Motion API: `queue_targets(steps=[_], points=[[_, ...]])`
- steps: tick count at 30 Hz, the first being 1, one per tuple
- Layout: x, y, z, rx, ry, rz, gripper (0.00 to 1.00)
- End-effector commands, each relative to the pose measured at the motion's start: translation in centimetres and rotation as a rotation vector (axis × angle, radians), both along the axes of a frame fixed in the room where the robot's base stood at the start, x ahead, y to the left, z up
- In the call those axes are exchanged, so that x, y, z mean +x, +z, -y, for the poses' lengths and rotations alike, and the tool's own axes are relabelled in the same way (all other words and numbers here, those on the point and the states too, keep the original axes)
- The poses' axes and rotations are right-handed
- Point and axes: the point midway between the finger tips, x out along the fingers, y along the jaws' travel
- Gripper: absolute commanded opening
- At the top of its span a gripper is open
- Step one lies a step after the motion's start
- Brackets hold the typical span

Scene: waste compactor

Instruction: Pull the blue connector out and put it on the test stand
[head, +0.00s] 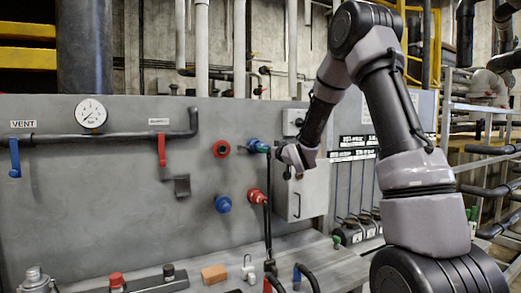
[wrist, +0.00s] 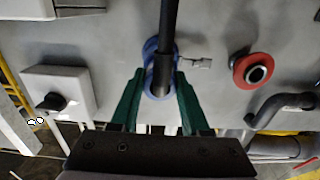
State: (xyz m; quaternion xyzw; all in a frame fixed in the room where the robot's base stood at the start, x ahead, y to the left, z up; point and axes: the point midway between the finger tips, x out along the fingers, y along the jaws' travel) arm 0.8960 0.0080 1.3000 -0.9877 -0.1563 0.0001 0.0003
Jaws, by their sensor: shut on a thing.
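The blue connector (head: 257,146) is at the upper right of the grey panel, at the panel face, with a black cable (head: 268,205) hanging from its end. In the wrist view the blue connector (wrist: 151,72) shows as a blue ring around the dark cable end. My gripper (head: 274,149) is at it from the right; its green fingers (wrist: 157,90) are shut on the connector, one on each side. I cannot tell how deep it sits in its socket. I cannot clearly make out the test stand; a small white frame (head: 248,264) stands on the bench.
A red socket (head: 221,148) is left of the connector. A blue socket (head: 222,203) and a red connector (head: 257,196) are below. A grey switch box (head: 294,122) and cabinet (head: 303,190) stand close right. An orange block (head: 214,273) and other small items lie on the bench.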

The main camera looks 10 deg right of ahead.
Motion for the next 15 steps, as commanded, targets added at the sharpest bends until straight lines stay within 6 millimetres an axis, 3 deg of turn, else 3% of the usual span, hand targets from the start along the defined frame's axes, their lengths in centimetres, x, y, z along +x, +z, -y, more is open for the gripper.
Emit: queue_targets(steps=[15], points=[[-2.0,0.1,0.6,-0.001,0.0,0.001,0.0]])
